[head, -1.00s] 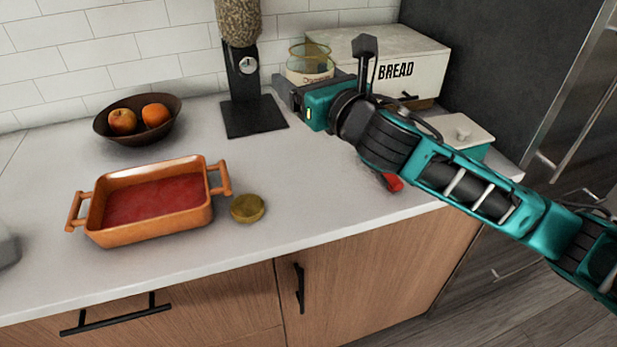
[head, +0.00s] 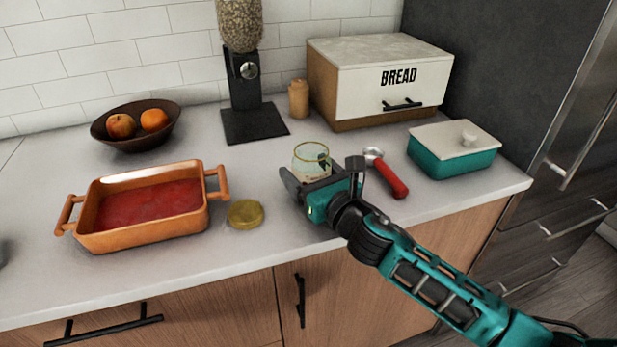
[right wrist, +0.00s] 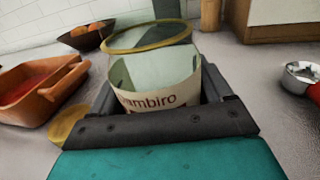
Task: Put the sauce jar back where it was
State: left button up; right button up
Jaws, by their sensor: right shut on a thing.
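The sauce jar (head: 311,160) is clear glass with a gold rim and a cream label; it looks empty. My right gripper (head: 307,186) is shut around it, low over the counter just right of the gold lid (head: 245,214). In the right wrist view the upright jar (right wrist: 155,75) sits between the fingers (right wrist: 160,110), its label facing the camera. I cannot tell whether its base touches the counter. The lid lies flat beside the orange baking dish (head: 88,219), which holds red sauce. My left gripper is not in view.
A red-handled scoop (head: 390,182) lies right of my right gripper, near a teal lidded dish (head: 452,160). Behind stand a bread box (head: 388,88), a wooden shaker (head: 298,99) and a grinder (head: 246,90). A fruit bowl (head: 133,140) is back left.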

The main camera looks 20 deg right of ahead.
jog(key=shift+f, duration=0.15)
jog(key=o, duration=1.3)
jog(key=shift+f, duration=0.1)
jog(key=shift+c, duration=0.2)
jog(key=shift+r, duration=0.25)
jog(key=v, duration=1)
jog(key=shift+s+d+f, duration=0.15)
jog(key=shift+s, duration=0.2)
jog(key=shift+s+d, duration=0.15)
jog(key=shift+s, duration=0.45)
